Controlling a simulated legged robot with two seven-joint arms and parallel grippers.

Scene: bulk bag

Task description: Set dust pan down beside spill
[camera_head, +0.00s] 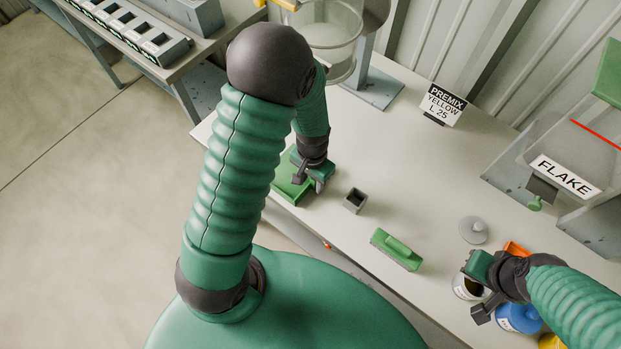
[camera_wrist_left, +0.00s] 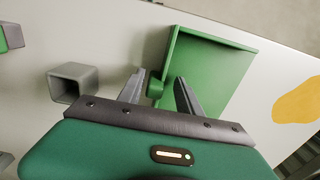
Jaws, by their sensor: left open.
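The green dust pan (camera_head: 287,192) lies on the white table near its front edge, partly hidden by my left gripper. In the left wrist view the dust pan (camera_wrist_left: 215,75) shows its flat tray and raised rim. My left gripper (camera_head: 308,182) is low over the pan's handle end. In the wrist view the open fingers of my left gripper (camera_wrist_left: 160,82) stand on either side of the short green handle (camera_wrist_left: 155,88). A yellow-orange patch, seemingly the spill (camera_wrist_left: 298,100), lies right of the pan. My right gripper (camera_head: 480,288) is by a white cup (camera_head: 467,287); its jaws are unclear.
A small grey square holder (camera_head: 354,200) stands right of the pan, and a green brush (camera_head: 397,250) lies farther right. A grey lid (camera_head: 473,230), a blue container (camera_head: 518,317) and the FLAKE bin (camera_head: 570,165) are at the right. A PREMIX sign (camera_head: 441,103) stands at the back.

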